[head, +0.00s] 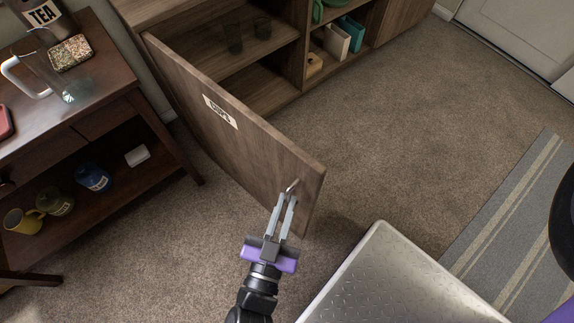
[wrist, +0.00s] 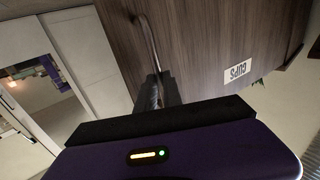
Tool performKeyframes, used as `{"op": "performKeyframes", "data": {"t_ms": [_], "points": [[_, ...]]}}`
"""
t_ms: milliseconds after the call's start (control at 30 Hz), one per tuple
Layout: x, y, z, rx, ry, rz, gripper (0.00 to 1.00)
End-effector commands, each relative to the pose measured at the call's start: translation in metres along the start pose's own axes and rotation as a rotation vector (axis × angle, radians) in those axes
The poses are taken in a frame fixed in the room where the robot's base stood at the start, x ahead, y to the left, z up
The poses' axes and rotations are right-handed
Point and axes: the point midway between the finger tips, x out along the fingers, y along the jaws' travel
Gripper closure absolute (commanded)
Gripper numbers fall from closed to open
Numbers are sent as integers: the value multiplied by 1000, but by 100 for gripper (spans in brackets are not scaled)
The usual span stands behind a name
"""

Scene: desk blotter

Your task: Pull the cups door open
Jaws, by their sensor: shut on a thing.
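The cups door (head: 240,128) is a wooden panel that stands wide open, swung out from the cabinet on its left hinge side. A white label reading CUPS (head: 220,111) is on its outer face. The label also shows in the wrist view (wrist: 238,71). A thin metal handle (head: 293,185) sits near the door's free edge, and it shows in the wrist view (wrist: 148,38) too. My gripper (head: 288,197) is shut on the handle, with its fingers at the door's outer face. The fingertips are partly hidden in the wrist view.
The open cabinet shelf (head: 240,62) holds dark glasses. A dark wooden side table (head: 95,105) with a glass pitcher (head: 50,75) and several mugs stands at left, close to the door. Carpet (head: 400,140) is clear to the right. A grey metal plate (head: 400,285) is at the bottom.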

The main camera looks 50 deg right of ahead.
Motion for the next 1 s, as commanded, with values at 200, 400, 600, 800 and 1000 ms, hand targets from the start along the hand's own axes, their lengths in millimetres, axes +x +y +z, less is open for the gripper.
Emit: {"op": "performKeyframes", "data": {"t_ms": [200, 400, 600, 800, 1000], "points": [[0, -8, 0, 2, -3, -18, 76], [0, -6, 0, 2, -2, -13, 68], [-3, -4, 0, 2, -2, -11, 68], [-29, -5, 0, 2, -4, -14, 68], [-61, -5, 0, 2, -4, -14, 68]]}}
